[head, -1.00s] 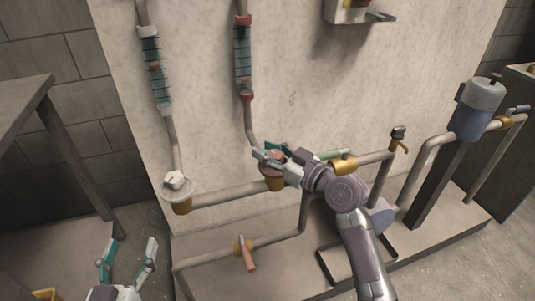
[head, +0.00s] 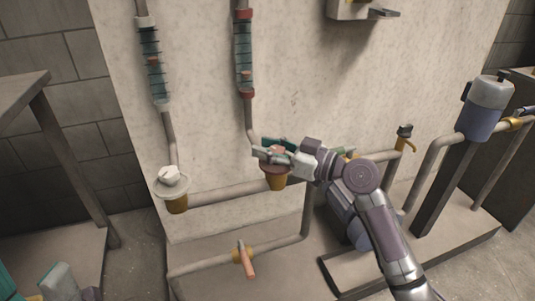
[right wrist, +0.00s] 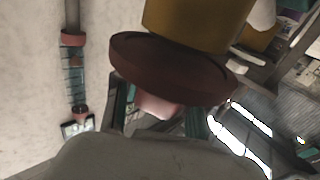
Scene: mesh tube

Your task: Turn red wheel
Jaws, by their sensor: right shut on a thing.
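The red wheel (head: 279,163) sits on a brass fitting (head: 276,182) at the foot of the middle vertical pipe. In the right wrist view it is a dark red disc (right wrist: 165,72) with a paler red knob (right wrist: 157,105) under the brass body (right wrist: 200,22). My right gripper (head: 268,152) is at the wheel, shut on it, with its fingers around the knob and partly hiding the wheel in the head view. My left gripper (head: 36,285) shows only in part at the bottom left corner, fingers apart and empty.
A similar fitting with a white knob (head: 170,178) stands to the left. An orange-handled valve (head: 244,258) is on the lower pipe. A blue-grey canister (head: 484,110) and a tap (head: 404,138) are at the right. A table (head: 28,85) stands at the far left.

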